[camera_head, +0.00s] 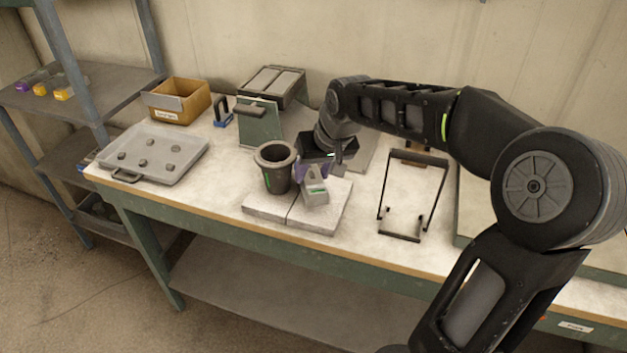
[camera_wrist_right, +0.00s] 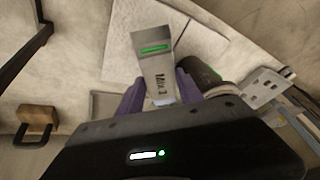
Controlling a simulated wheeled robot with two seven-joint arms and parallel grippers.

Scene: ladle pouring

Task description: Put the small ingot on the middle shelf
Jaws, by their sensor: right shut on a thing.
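My right gripper (camera_head: 318,174) is shut on a small grey ingot (camera_head: 315,190). In the right wrist view the ingot (camera_wrist_right: 154,62) sits between the purple fingers (camera_wrist_right: 158,92); it carries a green strip and the marking "Mix 3". It is over the pale tiles (camera_head: 328,216) on the bench, right beside a dark crucible (camera_head: 276,176); I cannot tell whether it touches the tiles. A shelf rack stands at the far left. Its upper visible shelf (camera_head: 105,85) holds purple- and yellow-ended bars, with a shelf (camera_head: 62,172) below that and a lower one. My left gripper is not in view.
On the bench, a grey tray (camera_head: 185,172) with several dark lumps, a cardboard box (camera_head: 190,102) and a green plate with a handle (camera_head: 260,128) stand between the ingot and the rack. A black wire frame (camera_head: 412,184) stands to the right.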

